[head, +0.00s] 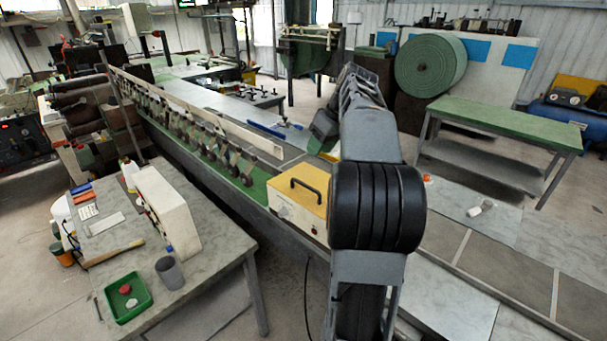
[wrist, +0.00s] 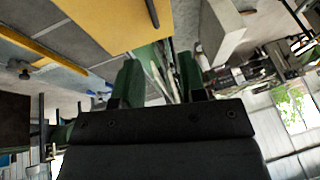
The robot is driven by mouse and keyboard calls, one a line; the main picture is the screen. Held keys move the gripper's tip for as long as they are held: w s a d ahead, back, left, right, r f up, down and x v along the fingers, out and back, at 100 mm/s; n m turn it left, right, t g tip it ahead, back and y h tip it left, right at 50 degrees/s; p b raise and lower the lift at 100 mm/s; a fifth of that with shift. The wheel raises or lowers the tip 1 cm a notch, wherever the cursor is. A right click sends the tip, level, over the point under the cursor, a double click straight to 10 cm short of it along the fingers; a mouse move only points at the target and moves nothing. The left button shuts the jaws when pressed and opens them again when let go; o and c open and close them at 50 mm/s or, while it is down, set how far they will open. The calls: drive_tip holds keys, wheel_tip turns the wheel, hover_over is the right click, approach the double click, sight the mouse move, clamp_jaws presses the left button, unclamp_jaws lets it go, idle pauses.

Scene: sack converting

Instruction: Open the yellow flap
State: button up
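The yellow flap (head: 300,187) is the top of a box on the long machine bed and lies flat, closed. A black bar handle (head: 306,190) stands on it. The box's pale front face (head: 296,216) carries a small label. In the wrist view, the flap (wrist: 108,22) fills the upper left, with part of its handle (wrist: 152,12) at the top edge. My gripper (wrist: 160,80) has its two dark green fingers apart with nothing between them. It appears clear of the handle. In the head view my arm hides most of the gripper and the area right of the box.
A grey table (head: 203,262) at the lower left holds a green tray (head: 126,312), a grey cup (head: 169,272) and a white upright panel (head: 168,212). A row of rollers runs behind the box. A green-topped bench (head: 505,122) stands at right; floor between is partly clear.

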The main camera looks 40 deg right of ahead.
drive_tip(key=x, duration=0.4)
drive_tip(key=p+x, duration=0.1)
drive_tip(key=x, duration=0.3)
drive_tip(key=d+x, duration=0.1)
drive_tip(key=x, duration=0.4)
drive_tip(key=shift+w+d+f, duration=0.1)
drive_tip(key=shift+w+d, duration=0.05)
clamp_jaws()
idle(0.3)
